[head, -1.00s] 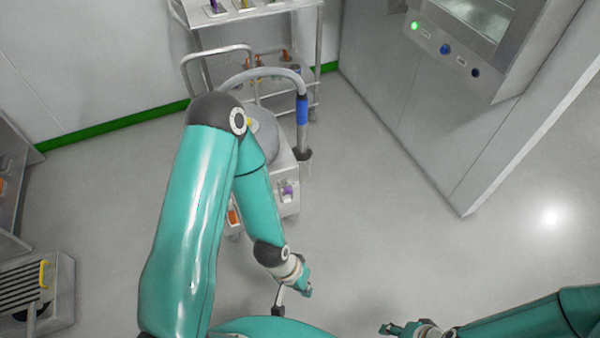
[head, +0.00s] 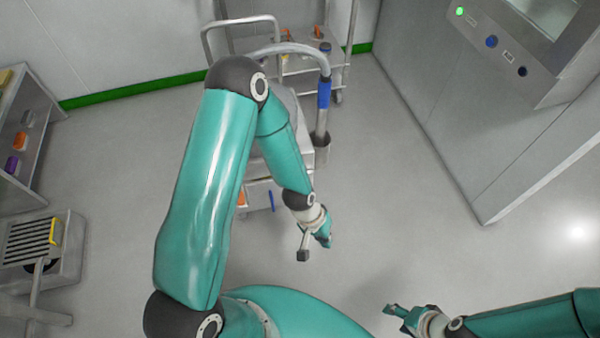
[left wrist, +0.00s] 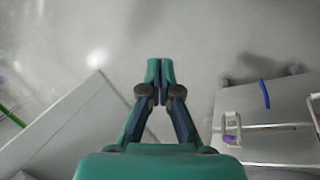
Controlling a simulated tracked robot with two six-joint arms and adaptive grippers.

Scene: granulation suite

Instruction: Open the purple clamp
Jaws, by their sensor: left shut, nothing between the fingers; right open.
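A small purple part (left wrist: 229,140), likely the purple clamp, shows in the left wrist view in a pale frame on the light cart (left wrist: 285,105), right of my left gripper. It is too small to tell whether it is open or shut. In the head view my left forearm hides that part of the cart. My left gripper (head: 324,240) is shut and empty above the floor, in front of the cart; its closed fingers (left wrist: 160,68) also show in the left wrist view. They are apart from the purple part. My right gripper (head: 390,309) is open and empty over the floor at the lower right.
A blue handle (head: 271,200) stands out on the cart's front; a hose with a blue sleeve (head: 324,93) rises behind. Another purple item (head: 11,165) is on the left shelf. A tall steel cabinet (head: 480,150) stands right. The floor (head: 400,220) between is clear.

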